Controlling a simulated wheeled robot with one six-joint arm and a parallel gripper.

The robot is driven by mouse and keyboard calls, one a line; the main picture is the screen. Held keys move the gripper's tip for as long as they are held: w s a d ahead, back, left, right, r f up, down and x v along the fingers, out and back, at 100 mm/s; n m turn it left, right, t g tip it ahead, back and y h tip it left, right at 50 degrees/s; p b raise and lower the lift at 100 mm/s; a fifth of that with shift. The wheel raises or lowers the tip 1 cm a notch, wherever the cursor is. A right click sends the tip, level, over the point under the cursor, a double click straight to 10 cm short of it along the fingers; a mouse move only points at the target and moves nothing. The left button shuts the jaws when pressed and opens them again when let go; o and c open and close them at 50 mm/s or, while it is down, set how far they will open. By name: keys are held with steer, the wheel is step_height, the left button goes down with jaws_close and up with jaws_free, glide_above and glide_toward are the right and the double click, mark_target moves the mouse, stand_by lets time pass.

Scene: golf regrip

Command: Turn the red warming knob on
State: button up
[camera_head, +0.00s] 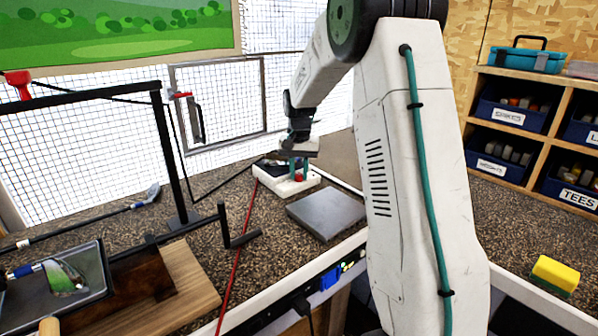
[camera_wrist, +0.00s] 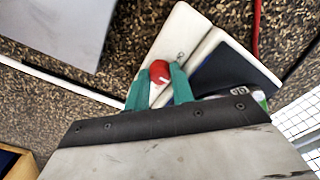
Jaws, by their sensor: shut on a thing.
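The red warming knob (camera_wrist: 159,72) sits on a white unit in the wrist view, between the green fingers of my gripper (camera_wrist: 159,86). The fingers are shut on the knob, one on each side. In the head view my gripper (camera_head: 299,168) points down at the white unit (camera_head: 283,184), and the red knob (camera_head: 298,177) shows small between the fingers. The white unit also shows in the wrist view (camera_wrist: 180,35), with a dark panel (camera_wrist: 235,75) beside the knob. Any mark showing the knob's setting is too small to read.
A flat grey plate (camera_head: 326,212) lies just in front of the unit. A red cord (camera_head: 236,255) runs across the speckled counter. A black clamp frame (camera_head: 165,150) and a golf club (camera_head: 146,197) are at left. Blue labelled bins (camera_head: 512,113) and a yellow sponge (camera_head: 556,272) are at right.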

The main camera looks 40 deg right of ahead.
steer(key=o, duration=1)
steer(key=shift+d+r, duration=0.1)
